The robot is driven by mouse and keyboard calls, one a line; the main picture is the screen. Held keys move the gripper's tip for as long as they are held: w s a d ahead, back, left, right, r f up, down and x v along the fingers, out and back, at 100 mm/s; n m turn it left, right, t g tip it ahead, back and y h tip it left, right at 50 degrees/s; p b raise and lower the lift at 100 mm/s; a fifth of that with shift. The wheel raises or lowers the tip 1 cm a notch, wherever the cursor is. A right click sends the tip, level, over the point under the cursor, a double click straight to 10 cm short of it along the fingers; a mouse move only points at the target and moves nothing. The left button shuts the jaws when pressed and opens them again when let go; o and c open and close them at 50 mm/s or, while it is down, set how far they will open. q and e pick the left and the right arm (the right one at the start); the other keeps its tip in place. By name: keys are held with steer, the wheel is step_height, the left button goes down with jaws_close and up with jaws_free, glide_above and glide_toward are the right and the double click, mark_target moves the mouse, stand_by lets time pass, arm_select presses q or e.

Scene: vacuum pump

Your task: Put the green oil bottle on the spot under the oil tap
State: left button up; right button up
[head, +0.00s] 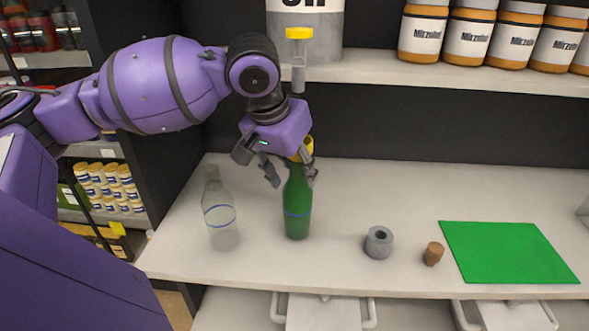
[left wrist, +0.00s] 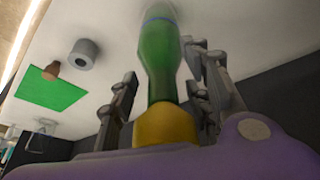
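In the left wrist view the green bottle (left wrist: 157,65) lies between the fingers (left wrist: 160,95), with a gap to the left finger. The oil tap (head: 298,68), yellow-topped with a clear spout, hangs at the shelf edge above. No marked spot shows under it. My right gripper is not in view.
A clear bottle (head: 216,203) stands left of the green one. A grey ring-shaped piece (head: 378,243), a cork (head: 433,254) and a green mat (head: 508,251) lie to the right. Jars (head: 468,38) line the shelf (head: 385,71) above. The counter behind the mat is clear.

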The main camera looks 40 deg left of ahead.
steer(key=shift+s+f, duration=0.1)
arm_select(q)
steer(key=shift+r, duration=0.35)
steer(key=p+v, duration=0.2)
steer(key=v, duration=0.9)
steer(key=shift+s+r, duration=0.2)
steer(key=shift+r, duration=0.05)
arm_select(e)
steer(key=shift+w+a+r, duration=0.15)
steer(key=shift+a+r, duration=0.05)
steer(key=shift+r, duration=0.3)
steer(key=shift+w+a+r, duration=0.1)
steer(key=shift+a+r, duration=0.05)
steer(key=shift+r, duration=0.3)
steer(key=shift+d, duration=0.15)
